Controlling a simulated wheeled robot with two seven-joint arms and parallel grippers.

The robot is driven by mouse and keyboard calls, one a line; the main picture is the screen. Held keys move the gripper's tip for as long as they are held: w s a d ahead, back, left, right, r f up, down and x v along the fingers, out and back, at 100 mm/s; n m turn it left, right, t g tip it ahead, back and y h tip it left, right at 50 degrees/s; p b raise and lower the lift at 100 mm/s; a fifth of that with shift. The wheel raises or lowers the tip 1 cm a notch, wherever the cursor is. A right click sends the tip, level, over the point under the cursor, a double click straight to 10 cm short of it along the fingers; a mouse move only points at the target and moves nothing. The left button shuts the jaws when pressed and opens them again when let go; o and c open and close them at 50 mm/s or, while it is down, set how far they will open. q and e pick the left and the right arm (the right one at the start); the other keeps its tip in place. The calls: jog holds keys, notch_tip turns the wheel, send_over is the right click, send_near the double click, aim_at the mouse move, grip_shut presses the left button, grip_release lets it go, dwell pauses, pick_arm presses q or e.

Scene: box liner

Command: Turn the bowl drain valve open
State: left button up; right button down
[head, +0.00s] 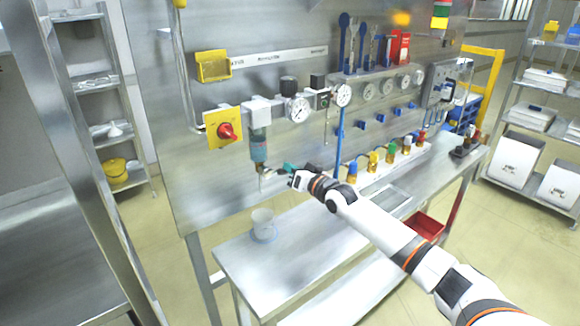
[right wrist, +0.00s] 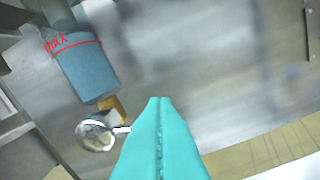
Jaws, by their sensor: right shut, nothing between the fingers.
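The translucent blue-grey bowl (head: 258,148) of the filter unit hangs on the upright metal panel. It also shows in the right wrist view (right wrist: 85,70), with a red MAX line. Under it is a brass drain fitting (right wrist: 112,105) with a round silver valve knob (right wrist: 95,134) and a short stem. In the head view the drain valve (head: 264,170) is small, and its exact setting cannot be told. My right gripper (head: 285,168) has teal fingers (right wrist: 158,105), shut together and empty, beside the knob and stem. Contact with the stem cannot be told. My left gripper is out of view.
A clear cup (head: 262,220) stands on the metal bench (head: 285,245) below the bowl. A yellow plate with a red rotary switch (head: 228,132) is left of the filter. Gauges (head: 298,109) and coloured fittings (head: 374,160) are to the right. The bench front is largely clear.

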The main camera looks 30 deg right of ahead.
notch_tip(320, 180, down, 2)
jog(key=m, duration=0.1)
jog(key=m+b, duration=0.2)
jog(key=shift+a+f+m, duration=0.15)
jog(key=shift+f+m, duration=0.1)
jog(key=shift+m, duration=0.05)
jog(key=shift+s+a+f+m+b, duration=0.15)
jog(key=shift+a+f+m, duration=0.4)
jog(key=shift+m, duration=1.05)
jog(key=shift+w+a+f+m+b, duration=0.15)
jog(key=shift+a+f+m, duration=0.45)
jog(key=shift+m, duration=1)
jog(key=shift+s+a+f+m+b, duration=0.15)
jog(key=shift+a+f+m, duration=0.4)
jog(key=shift+m, duration=1.05)
